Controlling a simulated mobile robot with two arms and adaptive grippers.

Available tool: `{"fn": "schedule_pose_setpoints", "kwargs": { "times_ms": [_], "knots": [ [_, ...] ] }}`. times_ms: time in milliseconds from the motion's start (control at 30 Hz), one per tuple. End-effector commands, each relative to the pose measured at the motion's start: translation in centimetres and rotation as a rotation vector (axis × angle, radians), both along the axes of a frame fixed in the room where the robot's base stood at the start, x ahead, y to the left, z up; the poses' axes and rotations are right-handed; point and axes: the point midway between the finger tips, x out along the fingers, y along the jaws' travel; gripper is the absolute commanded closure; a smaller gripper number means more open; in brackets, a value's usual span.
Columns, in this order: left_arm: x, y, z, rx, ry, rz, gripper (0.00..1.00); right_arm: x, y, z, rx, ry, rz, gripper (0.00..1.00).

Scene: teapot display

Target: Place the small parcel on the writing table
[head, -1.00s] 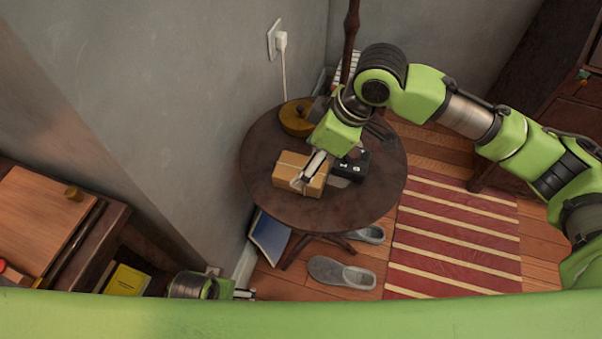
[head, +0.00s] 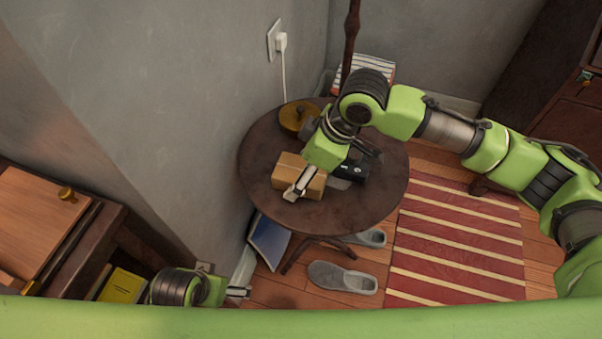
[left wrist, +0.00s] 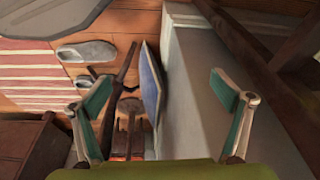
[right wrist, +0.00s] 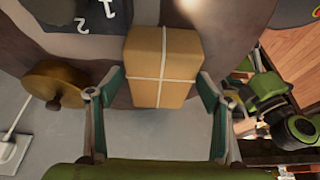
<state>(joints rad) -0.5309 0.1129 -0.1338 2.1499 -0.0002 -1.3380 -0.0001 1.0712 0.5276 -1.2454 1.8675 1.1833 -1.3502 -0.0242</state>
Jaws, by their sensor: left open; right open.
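The small parcel (head: 288,166) is a brown box tied with pale string. It lies on the dark round table (head: 345,212). My right gripper (head: 300,184) is open at the parcel; in the right wrist view its fingers (right wrist: 160,88) stand either side of the near end of the parcel (right wrist: 163,60), and I cannot tell whether they touch it. My left gripper (head: 240,292) is open and empty, low near the wall; it also shows in the left wrist view (left wrist: 162,88). A wooden desk (head: 35,215), possibly the writing table, stands at left.
A black numbered block (head: 352,170) sits beside the parcel, and a round brass-coloured object (head: 298,115) sits behind it. Grey slippers (head: 343,277), a blue panel (head: 268,242) and a striped rug (head: 455,240) are on the floor. A yellow book (head: 122,286) is in the desk.

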Motion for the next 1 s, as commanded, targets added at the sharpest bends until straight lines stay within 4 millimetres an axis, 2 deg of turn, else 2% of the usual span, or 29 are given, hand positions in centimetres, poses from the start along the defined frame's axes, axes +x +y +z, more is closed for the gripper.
{"fn": "schedule_pose_setpoints", "kwargs": {
  "times_ms": [1000],
  "knots": [
    [-0.1,-0.1,-1.6,0.0,0.012,-0.002,0.07,0.0,0.0,-0.2,0.0,0.0,0.0,0.28]
  ]
}}
